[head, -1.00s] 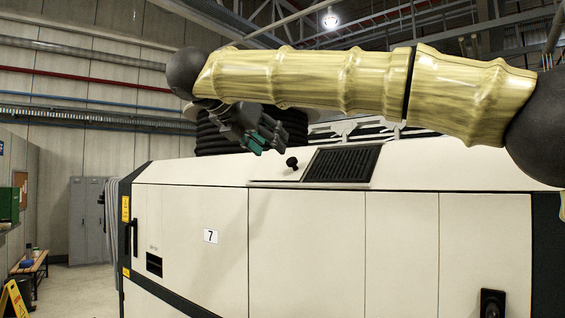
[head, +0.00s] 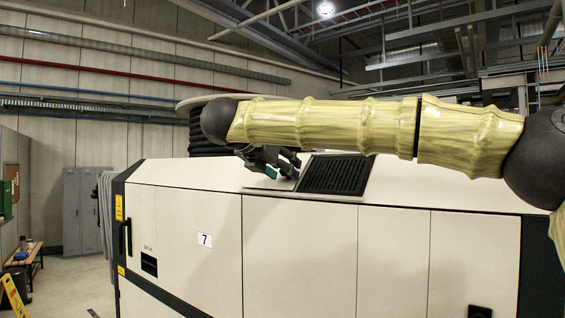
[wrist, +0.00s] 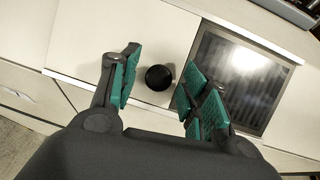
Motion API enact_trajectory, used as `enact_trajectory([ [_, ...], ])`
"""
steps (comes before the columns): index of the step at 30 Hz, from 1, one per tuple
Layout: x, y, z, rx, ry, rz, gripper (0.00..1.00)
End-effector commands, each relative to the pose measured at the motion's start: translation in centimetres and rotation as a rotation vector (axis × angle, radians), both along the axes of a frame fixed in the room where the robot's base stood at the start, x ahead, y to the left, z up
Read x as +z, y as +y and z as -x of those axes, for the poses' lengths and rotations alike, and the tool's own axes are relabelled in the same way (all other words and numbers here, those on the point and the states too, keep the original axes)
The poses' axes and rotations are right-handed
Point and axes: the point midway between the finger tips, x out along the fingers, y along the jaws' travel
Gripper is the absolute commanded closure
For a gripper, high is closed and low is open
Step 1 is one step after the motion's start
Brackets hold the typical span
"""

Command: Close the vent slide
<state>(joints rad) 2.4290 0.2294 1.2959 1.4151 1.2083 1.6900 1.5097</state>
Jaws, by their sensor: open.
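The vent slide is a pale flat plate (wrist: 128,38) with a round black knob (wrist: 159,77) on it. Beside it, on the right in the wrist view, is the dark slatted vent grille (wrist: 236,76), uncovered; the grille also shows in the head view (head: 336,174) on the machine's sloping top. My gripper (wrist: 160,72) is open, with green-padded fingers on either side of the knob and a visible gap to each. In the head view my gripper (head: 278,165) is low over the plate, left of the grille, and hides the knob. Contact with the plate cannot be told.
The large cream machine housing (head: 300,240) with a "7" label fills the middle of the head view. A black ribbed hose (head: 203,135) stands behind my arm. At the far left are a grey locker (head: 85,210), a bench and a yellow floor sign (head: 14,297).

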Motion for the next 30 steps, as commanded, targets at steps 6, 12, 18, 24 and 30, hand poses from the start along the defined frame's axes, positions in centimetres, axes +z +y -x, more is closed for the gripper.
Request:
enact_trajectory([
  [6, -0.14, -0.2, -0.2, -0.001, -0.001, 0.001, 0.54],
  [12, -0.14, -0.23, -0.19, -0.001, 0.0, 0.0, 0.68],
  [18, -0.15, -0.24, -0.2, -0.001, 0.0, 0.0, 1.0],
  [24, -0.24, -0.29, -0.15, -0.002, 0.0, 0.001, 1.0],
  [30, -0.58, -0.93, 0.4, 0.0, 0.0, 0.001, 1.0],
])
